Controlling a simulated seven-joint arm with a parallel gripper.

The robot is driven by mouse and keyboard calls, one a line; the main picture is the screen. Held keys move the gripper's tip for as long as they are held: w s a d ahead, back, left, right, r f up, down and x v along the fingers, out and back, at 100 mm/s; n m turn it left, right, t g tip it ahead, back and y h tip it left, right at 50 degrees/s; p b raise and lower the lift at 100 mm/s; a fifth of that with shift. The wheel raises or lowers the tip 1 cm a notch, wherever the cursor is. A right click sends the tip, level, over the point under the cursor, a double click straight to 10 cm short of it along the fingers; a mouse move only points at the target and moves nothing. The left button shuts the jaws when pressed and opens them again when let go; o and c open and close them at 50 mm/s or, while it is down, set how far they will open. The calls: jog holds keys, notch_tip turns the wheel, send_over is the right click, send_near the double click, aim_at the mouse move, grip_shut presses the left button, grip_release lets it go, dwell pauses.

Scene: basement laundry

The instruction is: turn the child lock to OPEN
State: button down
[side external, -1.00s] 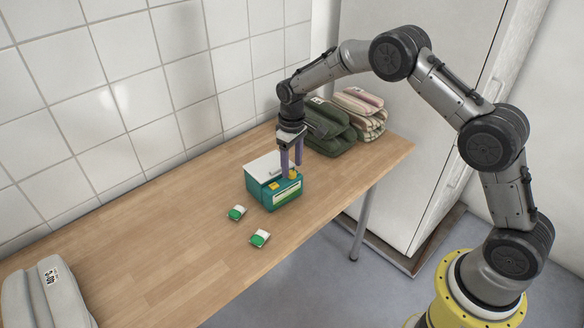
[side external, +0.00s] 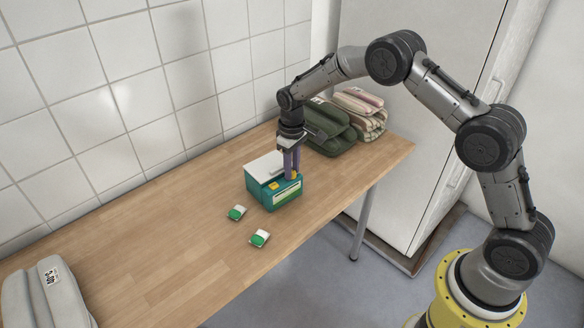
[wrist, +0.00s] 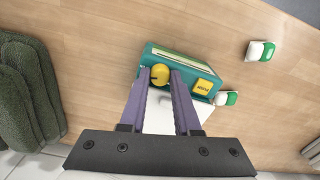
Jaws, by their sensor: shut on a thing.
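A teal box (side external: 272,199) with a white top (side external: 262,165) stands on the wooden table; it also shows in the wrist view (wrist: 208,72). The child lock, a round yellow knob (wrist: 160,74), sits on the box. A yellow label or button (wrist: 203,88) is beside it, its lettering too small to read surely. My gripper (side external: 292,177) points down at the box, its purple fingers (wrist: 162,77) on both sides of the knob, shut on it. The fingers hide most of the knob in the side view, and I cannot read its setting.
Two small white-and-green items (side external: 237,213) (side external: 260,238) lie in front of the box. Dark green folded towels (side external: 328,127) and striped ones (side external: 361,110) are behind my gripper. A grey bundle (side external: 45,295) lies at lower left. The table's middle left is clear.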

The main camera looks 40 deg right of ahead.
jog(key=shift+m, duration=1.5)
jog(key=c, duration=0.6)
grip_release()
notch_tip(320, 180, up, 14)
jog(key=shift+f, duration=0.1)
